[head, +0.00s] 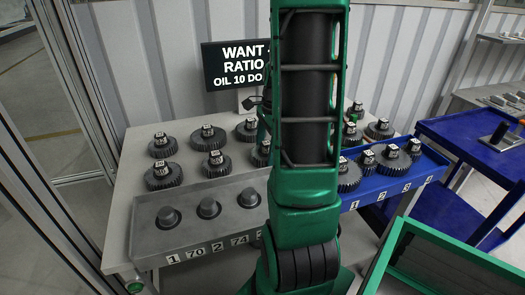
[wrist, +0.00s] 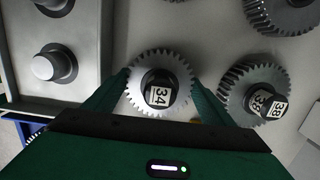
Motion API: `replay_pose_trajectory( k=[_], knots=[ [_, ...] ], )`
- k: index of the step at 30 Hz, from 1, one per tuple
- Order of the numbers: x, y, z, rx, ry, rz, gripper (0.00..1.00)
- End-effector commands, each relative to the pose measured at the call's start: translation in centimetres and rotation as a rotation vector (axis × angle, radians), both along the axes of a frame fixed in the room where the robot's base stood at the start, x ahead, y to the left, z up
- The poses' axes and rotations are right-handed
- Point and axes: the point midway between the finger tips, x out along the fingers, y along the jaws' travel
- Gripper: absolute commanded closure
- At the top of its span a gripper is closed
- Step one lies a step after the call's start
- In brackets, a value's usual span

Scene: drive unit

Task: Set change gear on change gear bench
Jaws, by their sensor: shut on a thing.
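My gripper (wrist: 160,98) has its green fingers on either side of a toothed grey change gear marked 34 (wrist: 143,97) in the wrist view and is shut on it. The gear lies flat over the grey bench top; I cannot tell whether it touches the bench. In the head view my arm hides the gripper and this gear. The change gear bench (head: 122,222) is a light grey table with several dark gears, such as one at the left (head: 163,181), each with a labelled black hub.
A grey tray with bare round posts (head: 187,242) runs along the bench front; it also shows in the wrist view (wrist: 92,60). A gear marked 38 (wrist: 240,85) sits close right of the held gear. A blue tray (head: 400,184) holds several gears. A blue cart (head: 450,130) stands right.

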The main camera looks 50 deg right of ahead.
Motion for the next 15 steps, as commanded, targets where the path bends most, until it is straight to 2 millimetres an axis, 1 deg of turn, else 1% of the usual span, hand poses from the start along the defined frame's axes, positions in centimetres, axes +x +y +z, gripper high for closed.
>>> replay_pose_trajectory(
  k=[1, 2, 3, 11, 15],
  knots=[
    [-0.01, 0.02, -0.05, 0.001, 0.001, 0.000, 0.16],
    [0.00, 0.03, -0.05, 0.001, 0.001, 0.000, 0.09],
    [0.01, 0.04, -0.05, 0.001, 0.001, 0.000, 0.05],
    [0.09, 0.18, 0.00, 0.000, 0.000, 0.002, 0.05],
    [0.11, 0.05, 0.75, -0.003, -0.002, 0.002, 0.05]
  ],
)
